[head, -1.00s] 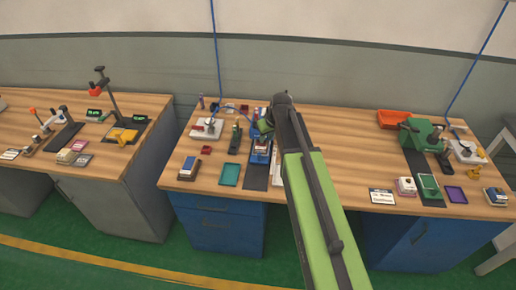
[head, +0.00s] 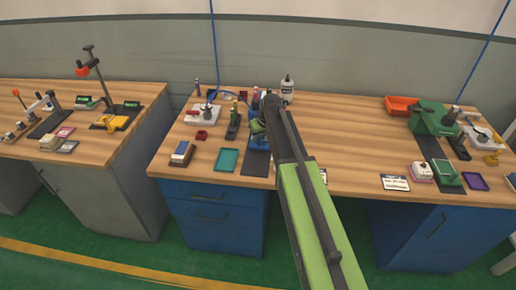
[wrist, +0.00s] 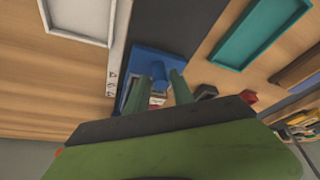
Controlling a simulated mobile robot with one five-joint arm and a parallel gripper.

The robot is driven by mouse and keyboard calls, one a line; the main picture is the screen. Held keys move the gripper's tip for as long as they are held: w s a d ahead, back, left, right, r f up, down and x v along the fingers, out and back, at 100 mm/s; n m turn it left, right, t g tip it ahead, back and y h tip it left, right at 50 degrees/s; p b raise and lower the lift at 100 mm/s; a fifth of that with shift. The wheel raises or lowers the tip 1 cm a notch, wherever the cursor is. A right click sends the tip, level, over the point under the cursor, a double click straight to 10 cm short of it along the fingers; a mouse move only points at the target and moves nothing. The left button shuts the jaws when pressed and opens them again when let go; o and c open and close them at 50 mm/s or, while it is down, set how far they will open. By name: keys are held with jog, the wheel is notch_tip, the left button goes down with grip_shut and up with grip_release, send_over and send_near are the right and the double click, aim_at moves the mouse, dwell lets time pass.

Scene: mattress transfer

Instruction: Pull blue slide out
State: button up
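In the head view the blue fixture (head: 259,142) stands on the left part of the near bench, partly hidden by my arm. My gripper (wrist: 158,80) has its two green fingers apart, one on each side of the knob. A gap seems to show beside the knob; contact is not clear. In the head view my gripper (head: 257,128) is over the fixture.
A teal tray (head: 227,160) lies left of the dark mat (head: 256,164). A white-rimmed tray (wrist: 107,30) lies on the mat's other side in the wrist view. A green machine (head: 432,118) is far right. Bench between is mostly clear.

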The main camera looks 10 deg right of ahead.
jog(key=shift+w+f, duration=0.2)
jog(key=shift+f, duration=0.4)
jog(key=shift+r, duration=0.1)
grip_shut()
jog(key=shift+s, duration=0.1)
dwell(0.8)
